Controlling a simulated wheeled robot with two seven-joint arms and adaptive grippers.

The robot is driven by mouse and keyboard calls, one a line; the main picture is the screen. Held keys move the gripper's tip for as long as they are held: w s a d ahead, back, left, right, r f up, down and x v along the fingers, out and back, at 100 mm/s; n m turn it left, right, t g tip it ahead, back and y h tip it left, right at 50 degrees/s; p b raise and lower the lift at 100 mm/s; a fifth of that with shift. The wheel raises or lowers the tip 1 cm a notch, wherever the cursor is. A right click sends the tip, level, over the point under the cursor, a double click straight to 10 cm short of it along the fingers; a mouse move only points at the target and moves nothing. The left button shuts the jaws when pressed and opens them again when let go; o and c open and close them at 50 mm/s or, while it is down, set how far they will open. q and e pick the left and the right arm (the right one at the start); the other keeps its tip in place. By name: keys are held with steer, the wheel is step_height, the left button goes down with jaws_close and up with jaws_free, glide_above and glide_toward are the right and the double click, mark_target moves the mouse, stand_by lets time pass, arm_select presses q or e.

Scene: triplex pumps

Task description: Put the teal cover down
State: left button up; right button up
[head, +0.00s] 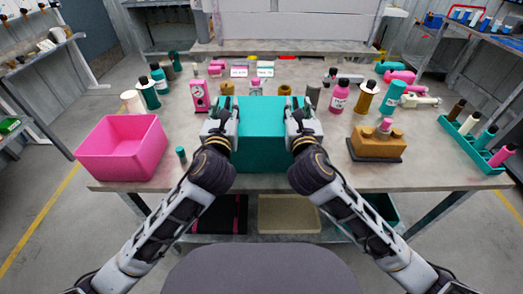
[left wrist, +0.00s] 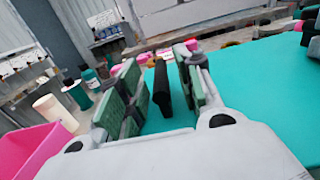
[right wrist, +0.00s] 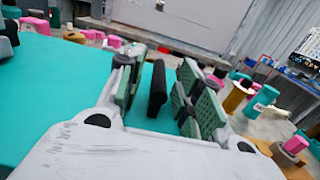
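The teal cover (head: 265,150) is a large box shape at the front middle of the table, between my two grippers. It looks upright and seems to rest on the tabletop. Its teal top also shows in the left wrist view (left wrist: 250,90) and the right wrist view (right wrist: 60,90). My left gripper (head: 220,106) is open, with its green pads on either side of a black handle (left wrist: 161,86), gaps showing. My right gripper (head: 299,106) is likewise open around another black handle (right wrist: 157,88), with gaps. The handles' lower ends are partly hidden.
A pink bin (head: 122,150) stands at the left front. A brown block on a dark base (head: 378,143) is right of the cover, and a teal rack of bottles (head: 455,145) is farther right. A small teal bottle (head: 181,154) stands near my left arm. Several bottles and parts crowd behind.

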arm_select(q)
steer(key=shift+s, duration=0.1)
steer(key=shift+s, duration=3.65)
arm_select(e)
steer(key=shift+s, duration=0.1)
steer(key=shift+s, duration=3.65)
arm_select(q)
steer(key=shift+s, duration=0.1)
arm_select(e)
steer(key=shift+s, duration=0.1)
